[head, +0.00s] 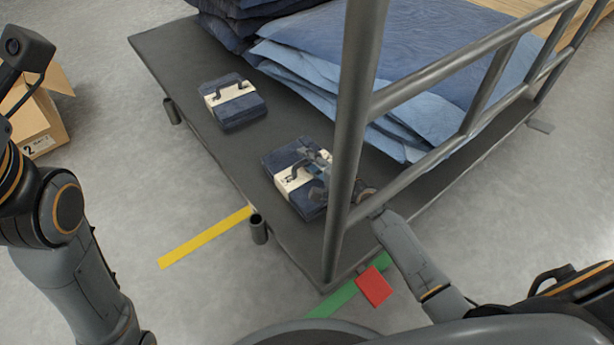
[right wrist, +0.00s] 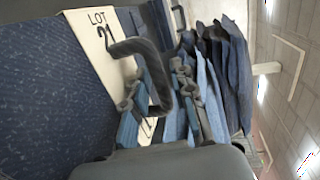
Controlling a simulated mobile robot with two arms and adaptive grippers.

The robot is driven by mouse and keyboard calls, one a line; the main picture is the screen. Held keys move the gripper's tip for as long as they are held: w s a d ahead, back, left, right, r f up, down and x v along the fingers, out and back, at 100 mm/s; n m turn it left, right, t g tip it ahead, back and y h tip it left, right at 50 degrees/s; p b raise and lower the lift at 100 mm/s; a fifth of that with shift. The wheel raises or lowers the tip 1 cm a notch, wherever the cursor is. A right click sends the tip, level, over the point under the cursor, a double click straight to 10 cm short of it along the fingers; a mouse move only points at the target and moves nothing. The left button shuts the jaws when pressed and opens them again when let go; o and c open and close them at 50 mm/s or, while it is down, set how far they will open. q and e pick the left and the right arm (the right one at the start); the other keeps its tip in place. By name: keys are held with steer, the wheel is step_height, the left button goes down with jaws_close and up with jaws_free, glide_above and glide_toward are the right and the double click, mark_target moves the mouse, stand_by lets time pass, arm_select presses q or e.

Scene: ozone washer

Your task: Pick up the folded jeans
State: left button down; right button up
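A folded jeans bundle (head: 302,202) of dark blue denim lies on the dark cart deck (head: 185,60), with a cream band and a dark handle. In the right wrist view the same bundle (right wrist: 45,95) fills the left side, its band reading "LOT 21". My right gripper (head: 318,165) is at this bundle's handle, partly hidden by the cart post. In the right wrist view its two fingers (right wrist: 160,98) stand apart with the dark handle (right wrist: 152,68) between them; I see no clamping. A second folded jeans bundle (head: 232,102) lies farther back on the deck. My left gripper's fingers are out of view.
A grey cart post and side rail (head: 348,130) stand close to my right arm. Large piles of blue denim (head: 410,60) cover the deck's back right. A cardboard box (head: 40,118) stands on the floor at left. Yellow tape (head: 205,237) and a red block (head: 374,287) lie below the deck edge.

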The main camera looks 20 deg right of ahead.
steer(key=shift+w, duration=0.1)
steer(key=shift+c, duration=0.2)
jaws_close()
steer(key=shift+r, duration=0.1)
steer(key=shift+r, duration=0.15)
